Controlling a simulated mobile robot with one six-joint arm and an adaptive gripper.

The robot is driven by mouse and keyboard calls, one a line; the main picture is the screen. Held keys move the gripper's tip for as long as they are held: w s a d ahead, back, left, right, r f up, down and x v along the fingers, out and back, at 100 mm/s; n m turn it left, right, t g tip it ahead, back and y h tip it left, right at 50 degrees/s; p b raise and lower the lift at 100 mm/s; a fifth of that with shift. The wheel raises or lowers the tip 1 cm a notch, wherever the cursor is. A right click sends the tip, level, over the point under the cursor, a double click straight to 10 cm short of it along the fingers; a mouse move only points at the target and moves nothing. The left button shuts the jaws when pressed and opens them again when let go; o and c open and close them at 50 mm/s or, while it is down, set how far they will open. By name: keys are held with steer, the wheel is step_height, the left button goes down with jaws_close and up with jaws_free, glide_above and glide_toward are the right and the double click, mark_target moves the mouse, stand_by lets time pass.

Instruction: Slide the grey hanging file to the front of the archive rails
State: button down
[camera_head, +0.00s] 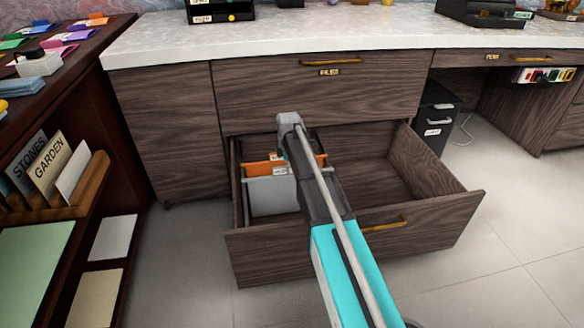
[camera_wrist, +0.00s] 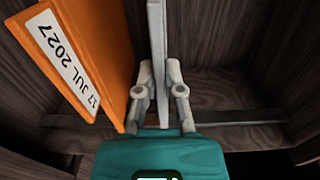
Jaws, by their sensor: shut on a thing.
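The grey hanging file (camera_head: 273,196) hangs at the left of the open lower drawer, in front of an orange file (camera_head: 258,169). In the wrist view the grey file (camera_wrist: 158,40) shows edge-on as a thin pale panel. My gripper (camera_wrist: 158,68) has one finger on each side of it and is shut on it. The orange file (camera_wrist: 100,60), labelled "17 JUL 2027", stands just left of the fingers. In the head view my arm hides the gripper and part of the files. The rails are mostly hidden.
The open drawer (camera_head: 440,222) has bare floor to the right of the files. Its front panel with a brass handle stands nearest. A closed drawer (camera_head: 340,84) and a pale worktop (camera_head: 300,32) are above. A dark shelf with folders (camera_head: 55,165) stands at the left.

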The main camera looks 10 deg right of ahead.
steer(key=shift+s, duration=0.25)
steer(key=s, duration=1.7)
steer(key=shift+s, duration=0.25)
stand_by(3.3)
steer(key=c, duration=0.7)
jaws_free()
